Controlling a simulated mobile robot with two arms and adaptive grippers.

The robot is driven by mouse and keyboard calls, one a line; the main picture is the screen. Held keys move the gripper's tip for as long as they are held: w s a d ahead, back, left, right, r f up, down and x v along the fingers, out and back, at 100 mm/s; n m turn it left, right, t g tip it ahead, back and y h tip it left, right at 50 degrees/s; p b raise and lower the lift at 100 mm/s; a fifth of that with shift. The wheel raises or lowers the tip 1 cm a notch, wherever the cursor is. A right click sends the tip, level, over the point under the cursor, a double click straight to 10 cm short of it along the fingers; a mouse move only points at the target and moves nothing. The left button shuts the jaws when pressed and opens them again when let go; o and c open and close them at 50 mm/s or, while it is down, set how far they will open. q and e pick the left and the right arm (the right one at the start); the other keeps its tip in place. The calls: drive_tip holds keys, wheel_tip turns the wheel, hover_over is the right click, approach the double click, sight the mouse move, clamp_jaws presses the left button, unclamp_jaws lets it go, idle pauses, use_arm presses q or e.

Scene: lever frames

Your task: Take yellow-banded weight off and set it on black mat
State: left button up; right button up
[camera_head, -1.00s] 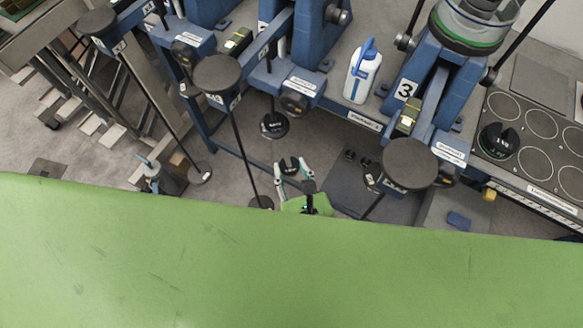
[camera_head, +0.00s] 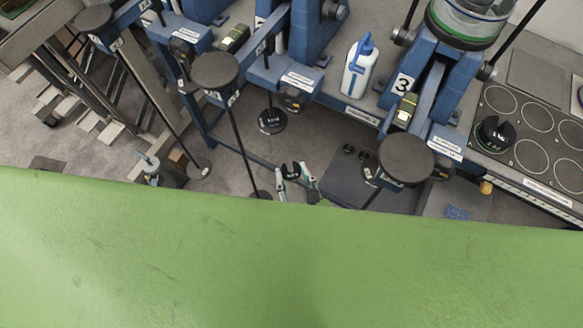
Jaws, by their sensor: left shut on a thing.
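My left gripper (camera_head: 298,180) is low in the middle of the head view, with most of its arm hidden below the green edge. Its fingers are shut on a black slotted weight (camera_head: 291,171). No yellow band can be made out on this weight at this size. The dark mat (camera_head: 343,186) lies on the floor just right of the gripper, partly cut off by the green edge. The held weight is left of the mat in the picture, and its height cannot be told. My right gripper is not in view.
Blue lever frames stand on the bench behind. A black weight (camera_head: 271,121) hangs from the middle lever. Small black weights (camera_head: 363,155) are at the mat's far edge. Round lever plates (camera_head: 407,159) and thin rods flank the gripper. Another weight (camera_head: 495,134) sits on the right-hand tray.

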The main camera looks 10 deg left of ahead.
use_arm(q)
drive_tip(key=shift+s+d, duration=0.3)
drive_tip(key=shift+s, duration=0.4)
drive_tip(key=shift+s+d, duration=0.25)
drive_tip(key=shift+s, duration=0.45)
